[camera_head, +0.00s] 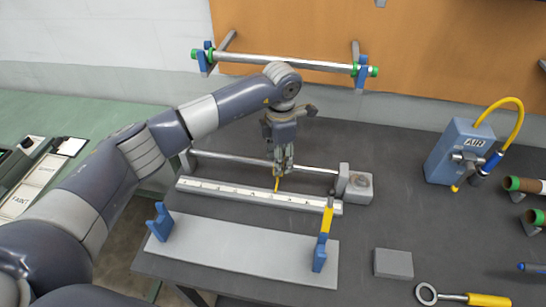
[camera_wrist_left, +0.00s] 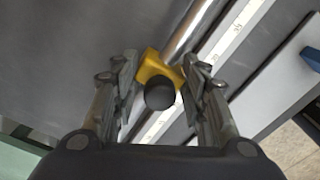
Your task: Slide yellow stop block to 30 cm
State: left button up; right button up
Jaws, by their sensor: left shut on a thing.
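The yellow stop block (camera_wrist_left: 160,68) sits on a metal rod (camera_wrist_left: 195,28) between the fingers of my left gripper (camera_wrist_left: 158,85), with a dark round knob facing the wrist camera. In the head view my left gripper (camera_head: 283,170) points down over the rod and is shut on the block. Only the block's yellow pointer (camera_head: 277,184) shows there, reaching toward the white ruler (camera_head: 225,190). The ruler's marks are too small to read in the head view; in the wrist view a blurred number shows on the scale (camera_wrist_left: 232,38). My right gripper is not in view.
A grey end block (camera_head: 358,188) closes the rod's right end. In front lies a grey plate (camera_head: 235,250) with blue brackets, one holding a yellow piece (camera_head: 327,218). A blue AIR box (camera_head: 458,150) stands right. A roller (camera_head: 285,63) hangs on the back wall.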

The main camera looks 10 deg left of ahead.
aim_at(294, 165)
pick_arm(q)
jog(key=shift+w+d+b, duration=0.15)
jog(key=shift+d+b, duration=0.45)
jog(key=shift+d, duration=1.45)
jog(key=shift+r, duration=0.1)
jog(key=o, duration=1.2)
